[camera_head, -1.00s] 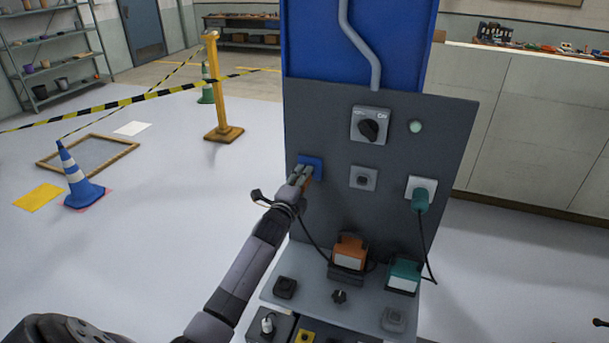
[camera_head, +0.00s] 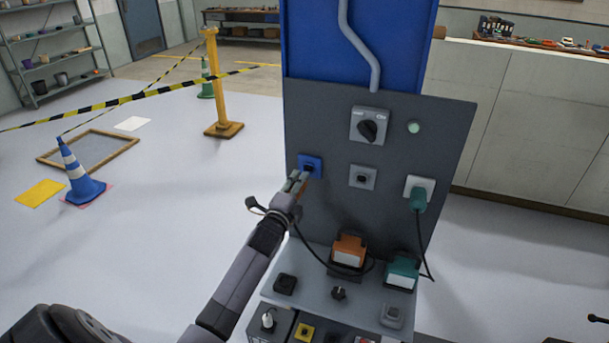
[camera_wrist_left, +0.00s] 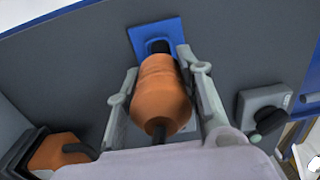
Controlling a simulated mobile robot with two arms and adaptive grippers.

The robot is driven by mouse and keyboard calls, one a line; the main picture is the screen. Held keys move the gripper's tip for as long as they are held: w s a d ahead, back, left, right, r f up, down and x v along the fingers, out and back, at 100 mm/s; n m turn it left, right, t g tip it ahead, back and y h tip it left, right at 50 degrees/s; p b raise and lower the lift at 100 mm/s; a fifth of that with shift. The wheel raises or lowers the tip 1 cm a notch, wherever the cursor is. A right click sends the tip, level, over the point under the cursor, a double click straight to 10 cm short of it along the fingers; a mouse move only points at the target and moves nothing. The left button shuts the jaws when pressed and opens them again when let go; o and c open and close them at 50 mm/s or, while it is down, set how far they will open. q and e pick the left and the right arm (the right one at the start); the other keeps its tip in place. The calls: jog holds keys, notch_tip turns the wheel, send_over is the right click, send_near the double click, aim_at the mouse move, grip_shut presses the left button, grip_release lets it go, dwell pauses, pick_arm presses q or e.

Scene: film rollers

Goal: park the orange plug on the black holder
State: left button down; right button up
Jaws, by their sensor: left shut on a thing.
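My left gripper (camera_head: 297,180) is shut on the orange plug (camera_wrist_left: 163,95), just in front of the grey panel. In the left wrist view the plug sits between the two fingers, its black front end toward the blue socket (camera_head: 311,166). The socket's dark opening shows in the head view, and the plug looks apart from it. A cord runs from the plug to an orange box (camera_head: 349,248) in a black cradle. A black square block (camera_head: 285,284), perhaps the black holder, stands empty on the grey ledge. My right gripper is not in view.
A teal plug (camera_head: 418,199) sits in a white socket at the right of the panel. A teal box (camera_head: 402,272), a black knob (camera_head: 339,293) and a grey block (camera_head: 392,314) are on the ledge. The hanging cord crosses the panel's lower part.

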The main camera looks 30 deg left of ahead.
pick_arm(q)
jog(key=a+f+n+g+y, duration=0.25)
jog(key=f+g, duration=0.25)
jog(key=f, duration=0.3)
jog(key=n+g+h, duration=0.7)
jog(key=g, duration=0.6)
send_near(285, 281)
jog(key=shift+m+y, duration=0.25)
jog(key=shift+m, duration=0.1)
jog(key=shift+s+d+f, duration=0.1)
jog(key=shift+f, duration=1.25)
jog(key=shift+s+d+f, duration=0.1)
jog(key=shift+f, duration=1.25)
jog(key=shift+p, duration=0.35)
jog(key=shift+f+b, duration=0.45)
